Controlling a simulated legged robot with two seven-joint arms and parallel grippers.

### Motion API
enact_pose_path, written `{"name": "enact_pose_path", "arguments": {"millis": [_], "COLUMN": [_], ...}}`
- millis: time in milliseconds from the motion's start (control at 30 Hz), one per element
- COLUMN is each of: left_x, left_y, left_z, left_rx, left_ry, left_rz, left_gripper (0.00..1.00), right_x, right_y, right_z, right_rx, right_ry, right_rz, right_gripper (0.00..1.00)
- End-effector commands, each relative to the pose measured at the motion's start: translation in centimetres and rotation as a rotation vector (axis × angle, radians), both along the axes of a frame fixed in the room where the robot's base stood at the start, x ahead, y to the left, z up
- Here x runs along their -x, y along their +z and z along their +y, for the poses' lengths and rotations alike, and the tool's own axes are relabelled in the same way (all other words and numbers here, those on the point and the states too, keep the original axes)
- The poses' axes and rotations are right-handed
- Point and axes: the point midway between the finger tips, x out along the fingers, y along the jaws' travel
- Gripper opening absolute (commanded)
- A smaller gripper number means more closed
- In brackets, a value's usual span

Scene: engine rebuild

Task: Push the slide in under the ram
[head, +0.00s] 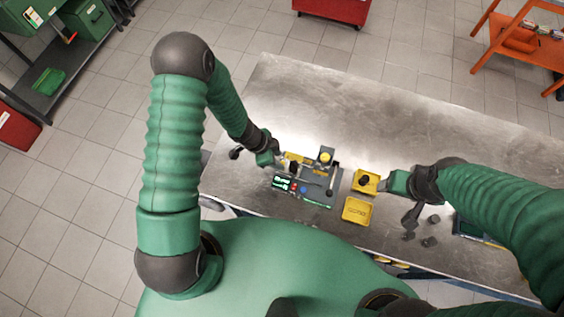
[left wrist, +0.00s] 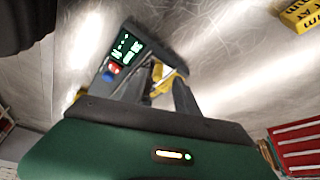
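The press station (head: 318,196) is a grey block with a lit display, a red button and a blue button. Its ram (head: 326,157) has a yellow top. The yellow slide (head: 294,157) is at the station's left back; how far it sits under the ram is too small to tell. My left gripper (head: 279,160) is at the slide's left end. In the left wrist view its fingers (left wrist: 164,78) stand apart, with yellow (left wrist: 165,84) showing between and beyond them; contact is unclear. My right gripper (head: 384,183) is beside a yellow bin, its fingertips too small to read.
The yellow bin (head: 360,190) holding a dark part and another yellow bin (head: 356,212) stand right of the station. Several dark parts (head: 410,217) lie near the right arm. The metal table (head: 300,95) is clear behind the station.

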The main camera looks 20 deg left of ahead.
Motion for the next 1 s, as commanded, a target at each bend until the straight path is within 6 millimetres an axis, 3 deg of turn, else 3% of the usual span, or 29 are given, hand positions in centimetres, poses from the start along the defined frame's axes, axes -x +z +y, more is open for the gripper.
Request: {"name": "enact_pose_path", "arguments": {"millis": [133,433,733,1000], "left_x": [-0.3,-0.5,-0.4,-0.3], "left_y": [-1.7,-1.9,-2.0,-2.1], "left_z": [-1.2,-2.0,-1.2,-1.0], "left_rx": [-0.003,-0.009,-0.003,-0.009], "left_ry": [-0.003,-0.004,-0.002,0.002], "left_rz": [0.0,0.0,0.001,0.002], "left_gripper": [0.37,0.37,0.0,0.0], "right_x": [0.0,0.0,0.0,0.0], "right_y": [-0.5,-0.5,-0.5,-0.5], "right_z": [0.0,0.0,0.0,0.0], "right_rx": [0.0,0.0,0.0,0.0], "right_ry": [0.001,0.0,0.0,0.001], "right_rz": [0.0,-0.001,0.0,-0.001], "right_gripper": [0.68,0.68,0.68,0.68]}}
